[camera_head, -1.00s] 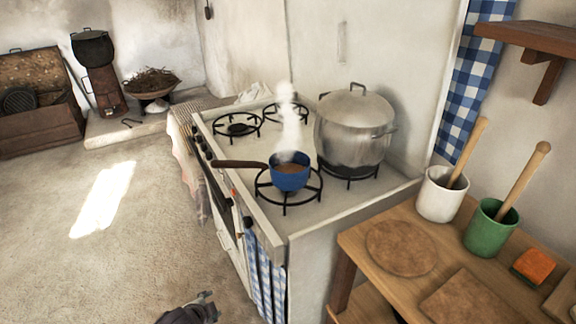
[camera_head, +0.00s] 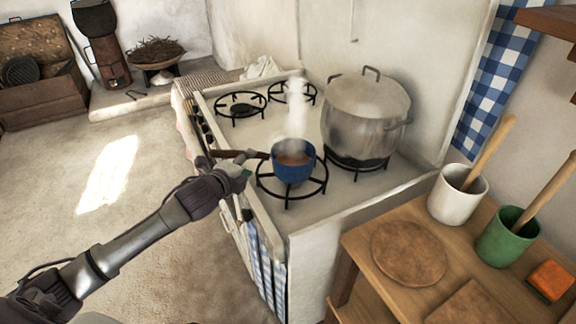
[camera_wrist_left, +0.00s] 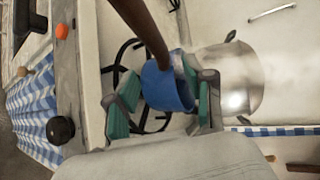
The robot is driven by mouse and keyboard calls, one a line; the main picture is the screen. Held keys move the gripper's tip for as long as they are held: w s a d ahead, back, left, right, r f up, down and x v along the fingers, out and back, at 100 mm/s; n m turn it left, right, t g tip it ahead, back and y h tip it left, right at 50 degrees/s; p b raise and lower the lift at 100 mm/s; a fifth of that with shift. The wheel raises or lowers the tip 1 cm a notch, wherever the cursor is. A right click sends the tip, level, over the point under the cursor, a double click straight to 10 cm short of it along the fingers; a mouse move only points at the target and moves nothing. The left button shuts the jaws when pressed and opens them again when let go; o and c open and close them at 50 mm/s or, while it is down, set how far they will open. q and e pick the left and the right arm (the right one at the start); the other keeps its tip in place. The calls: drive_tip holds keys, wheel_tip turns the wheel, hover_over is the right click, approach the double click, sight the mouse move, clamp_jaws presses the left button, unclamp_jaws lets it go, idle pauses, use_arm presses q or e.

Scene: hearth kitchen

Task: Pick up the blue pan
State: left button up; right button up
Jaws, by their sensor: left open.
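The small blue pan (camera_head: 292,168) sits upright on the front burner of the white stove, with brown contents and steam rising. Its dark brown handle (camera_head: 222,153) points left, past the stove's front edge. My left gripper (camera_head: 246,164) is at the handle, close to the pan. I cannot tell whether a finger touches the handle. My right gripper is not in view.
A large lidded metal pot (camera_head: 363,120) stands just behind and right of the pan. Stove knobs line the front edge. A wooden table (camera_head: 370,240) with a white crock (camera_head: 455,195) and a green crock (camera_head: 503,238) is at right. Open floor lies left.

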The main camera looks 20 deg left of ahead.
sight(258, 156)
use_arm(q)
drive_tip(key=shift+p+x, duration=0.45)
drive_tip(key=shift+x, duration=2.7)
drive_tip(key=shift+r, duration=0.15)
clamp_jaws()
drive_tip(key=shift+r, duration=0.15)
